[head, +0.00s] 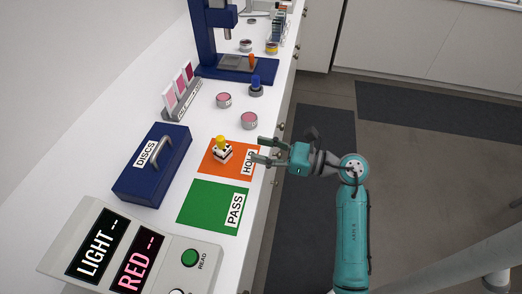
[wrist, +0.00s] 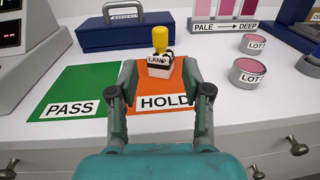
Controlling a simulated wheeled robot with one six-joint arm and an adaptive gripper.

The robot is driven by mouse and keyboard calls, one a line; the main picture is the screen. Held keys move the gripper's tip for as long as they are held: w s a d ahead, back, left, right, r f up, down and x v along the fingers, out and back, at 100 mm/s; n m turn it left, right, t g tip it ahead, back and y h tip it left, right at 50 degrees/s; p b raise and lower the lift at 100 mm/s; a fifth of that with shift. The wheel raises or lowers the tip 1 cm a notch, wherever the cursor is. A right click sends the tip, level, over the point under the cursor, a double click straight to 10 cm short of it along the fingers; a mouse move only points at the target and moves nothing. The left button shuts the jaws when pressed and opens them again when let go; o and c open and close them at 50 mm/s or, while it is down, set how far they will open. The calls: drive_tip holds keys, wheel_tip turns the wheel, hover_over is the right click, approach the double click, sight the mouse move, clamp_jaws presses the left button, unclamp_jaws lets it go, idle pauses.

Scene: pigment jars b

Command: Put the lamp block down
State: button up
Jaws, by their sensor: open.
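The lamp block (head: 222,155) is a small white and black block with a yellow knob on top. It stands upright on the orange HOLD mat (head: 212,170). The wrist view shows the lamp block (wrist: 159,66) with its LAMP label, beyond my fingertips and between their lines. My gripper (head: 259,150) is open and empty at the right edge of the HOLD mat, apart from the block. In the wrist view my gripper (wrist: 160,78) has its fingers spread on either side of the mat. The green PASS mat (head: 208,207) lies bare beside the HOLD mat.
A blue DISCS box (head: 135,185) with a handle stands behind the mats. A reading console (head: 190,285) is at the near end. Pink jars (head: 249,120) and a blue-topped item (head: 256,86) stand past the HOLD mat. A blue press (head: 206,40) stands farther along.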

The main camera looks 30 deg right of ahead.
drive_tip(key=shift+s+d, duration=0.1)
drive_tip(key=s+a+m+t, duration=0.1)
drive_tip(key=s+a+m, duration=0.1)
drive_tip(key=s+a+m+t+y, duration=0.1)
drive_tip(key=s+a+m, duration=0.1)
drive_tip(key=a, duration=0.1)
drive_tip(key=s+a+r+m+y, duration=0.1)
drive_tip(key=s+a+m, duration=0.1)
drive_tip(key=shift+s+a+r+t, duration=0.1)
drive_tip(key=shift+s+a+t, duration=0.25)
drive_tip(key=shift+a+t, duration=0.05)
drive_tip(key=s+f+n+h, duration=0.3)
drive_tip(key=s+n+h, duration=0.1)
drive_tip(key=s+n, duration=0.5)
drive_tip(key=s+f+n+g+h, duration=0.1)
drive_tip(key=s+f+n+h, duration=0.2)
drive_tip(key=s+n, duration=0.6)
drive_tip(key=s+f+n+h, duration=0.4)
drive_tip(key=s+n, duration=0.5)
drive_tip(key=n, duration=0.7)
drive_tip(key=h, duration=0.2)
drive_tip(key=shift+s+d+g+h, duration=0.15)
drive_tip(key=shift+s+g+h, duration=0.15)
drive_tip(key=shift+s+g, duration=0.1)
drive_tip(key=shift+f, duration=0.1)
